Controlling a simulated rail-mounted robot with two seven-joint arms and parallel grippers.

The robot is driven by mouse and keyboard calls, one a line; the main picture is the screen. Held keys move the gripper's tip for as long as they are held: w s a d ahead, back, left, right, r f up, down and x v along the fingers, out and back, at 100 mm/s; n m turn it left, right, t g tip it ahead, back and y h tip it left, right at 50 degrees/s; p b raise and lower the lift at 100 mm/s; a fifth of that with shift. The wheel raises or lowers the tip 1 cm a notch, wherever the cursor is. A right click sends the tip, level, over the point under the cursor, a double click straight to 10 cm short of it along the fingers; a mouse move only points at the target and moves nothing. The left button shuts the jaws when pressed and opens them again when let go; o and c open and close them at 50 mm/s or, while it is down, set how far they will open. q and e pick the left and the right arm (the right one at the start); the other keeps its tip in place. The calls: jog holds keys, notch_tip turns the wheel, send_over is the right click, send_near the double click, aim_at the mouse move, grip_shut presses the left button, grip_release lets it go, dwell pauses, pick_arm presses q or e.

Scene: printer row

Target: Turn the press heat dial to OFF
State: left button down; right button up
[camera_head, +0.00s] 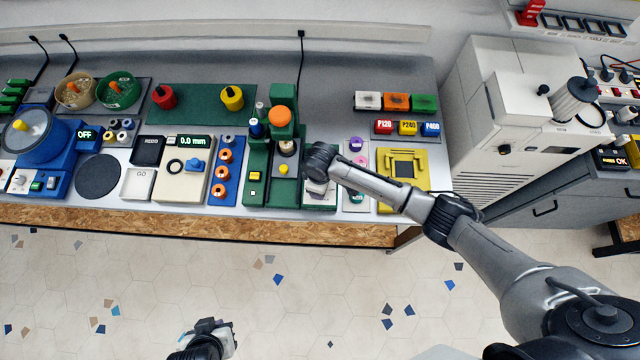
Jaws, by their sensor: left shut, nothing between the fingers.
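The green press (256,155) stands on the bench in the middle of the head view, with an orange knob (281,116) at its top and a yellow button (255,176) on its front. No dial marked for heat can be made out; my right arm's wrist hides part of the area beside the press. My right gripper (318,187) is over the bench just right of the press; its fingers are mostly hidden under the wrist. My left gripper (222,332) is low in the view, in front of the bench and well away from the press, shut and empty.
A blue machine (45,145) with an OFF display (84,134) stands at the left. A yellow fixture (390,190) lies right of the press, under my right forearm's far side. A white printer (490,110) stands at the right. Floor (270,290) before the bench is open.

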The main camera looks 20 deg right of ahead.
jog(key=shift+f, duration=0.25)
jog(key=c, duration=0.9)
